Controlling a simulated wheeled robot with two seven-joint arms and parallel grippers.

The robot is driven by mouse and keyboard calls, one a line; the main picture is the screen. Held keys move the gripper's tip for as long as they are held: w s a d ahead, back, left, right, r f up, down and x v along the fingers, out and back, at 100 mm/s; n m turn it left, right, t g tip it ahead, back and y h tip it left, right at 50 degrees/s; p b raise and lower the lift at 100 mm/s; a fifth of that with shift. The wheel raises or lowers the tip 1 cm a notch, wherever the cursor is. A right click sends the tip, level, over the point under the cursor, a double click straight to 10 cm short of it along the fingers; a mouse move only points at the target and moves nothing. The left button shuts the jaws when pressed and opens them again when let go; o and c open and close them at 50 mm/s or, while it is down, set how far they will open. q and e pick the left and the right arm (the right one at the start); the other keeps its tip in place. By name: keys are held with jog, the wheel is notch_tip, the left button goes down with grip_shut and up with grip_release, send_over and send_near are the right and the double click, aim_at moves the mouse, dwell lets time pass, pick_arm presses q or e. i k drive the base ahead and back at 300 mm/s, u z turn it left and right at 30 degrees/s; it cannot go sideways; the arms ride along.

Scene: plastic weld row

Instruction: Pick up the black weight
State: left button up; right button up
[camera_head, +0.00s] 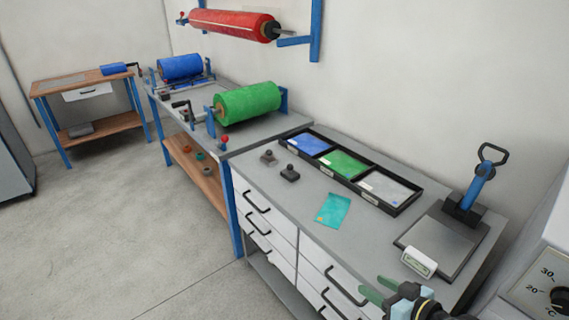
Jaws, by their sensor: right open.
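The black weight (290,174) is a small dark block with a knob on top. It stands upright on the grey counter (262,188), left of the black tray. A similar, greyer weight (268,157) stands just behind it to the left. My right gripper (380,290) shows at the bottom right, by the counter's front edge, with its greenish fingers apart and nothing between them. It is well apart from both weights. My left gripper is out of view.
A three-part black tray (349,180) holds blue, green and pale sheets. A teal pouch (333,210) lies on the counter in front of it. A sealing device with a blue lever (478,187) and a flat plate (442,240) stand at the right. Green roll (250,103) behind.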

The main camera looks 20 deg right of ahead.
aim_at(288, 173)
jog(key=i, duration=1.5)
